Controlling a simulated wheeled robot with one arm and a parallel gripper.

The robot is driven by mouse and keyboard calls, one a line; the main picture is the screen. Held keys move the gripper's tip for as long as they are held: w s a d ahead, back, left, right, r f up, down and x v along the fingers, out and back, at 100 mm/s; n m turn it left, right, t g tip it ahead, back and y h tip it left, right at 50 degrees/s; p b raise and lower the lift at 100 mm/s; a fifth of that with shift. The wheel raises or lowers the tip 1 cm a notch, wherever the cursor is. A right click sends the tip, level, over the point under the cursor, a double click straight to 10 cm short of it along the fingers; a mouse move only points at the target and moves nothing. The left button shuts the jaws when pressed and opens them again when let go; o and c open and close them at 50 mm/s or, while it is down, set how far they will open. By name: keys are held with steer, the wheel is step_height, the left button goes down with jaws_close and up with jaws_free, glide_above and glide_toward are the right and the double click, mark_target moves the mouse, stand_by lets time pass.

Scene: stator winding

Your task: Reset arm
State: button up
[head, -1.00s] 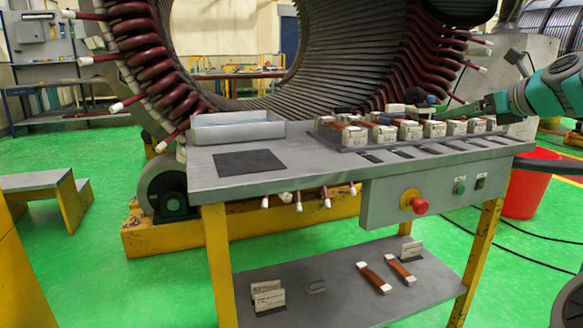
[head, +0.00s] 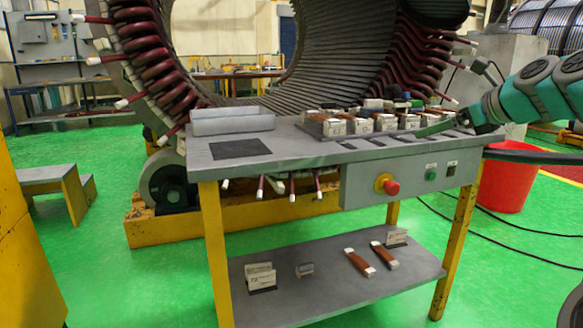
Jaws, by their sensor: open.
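My teal arm reaches in from the right edge of the head view. My gripper (head: 436,128) is at the right end of the grey work table (head: 290,152), low over the tabletop, in front of the row of parts. It is seen side-on and appears open, with nothing visible between its fingers. A tray (head: 315,130) with several white-labelled blocks and brown-wrapped pieces stands behind and left of the gripper. Whether the fingertips touch the table or the tray cannot be told.
A grey open box (head: 232,121) and a dark mat (head: 240,149) are on the table's left. A red stop button (head: 391,187) is on the front panel. The large stator (head: 290,70) stands behind. A red bucket (head: 508,182) stands right. The lower shelf (head: 325,282) holds several pieces.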

steer(key=s+a+f+n+g, duration=0.7)
steer(key=s+a+f+n, duration=0.9)
steer(key=a, duration=0.4)
steer(key=s+d+f+n+g+h, duration=0.1)
steer(key=s+f+n+g+h, duration=0.1)
steer(key=s+f+n, duration=0.4)
steer(key=s+d+f+n+g+h, duration=0.1)
steer(key=s+f+n+g+h, duration=0.2)
steer(key=s+f, duration=1.1)
steer(key=s+n+g, duration=0.1)
steer(key=s+n, duration=0.2)
steer(key=s, duration=0.5)
steer(key=shift+s+d+f+n, duration=0.15)
steer(key=shift+d+f+n, duration=0.25)
steer(key=shift+c, duration=0.4)
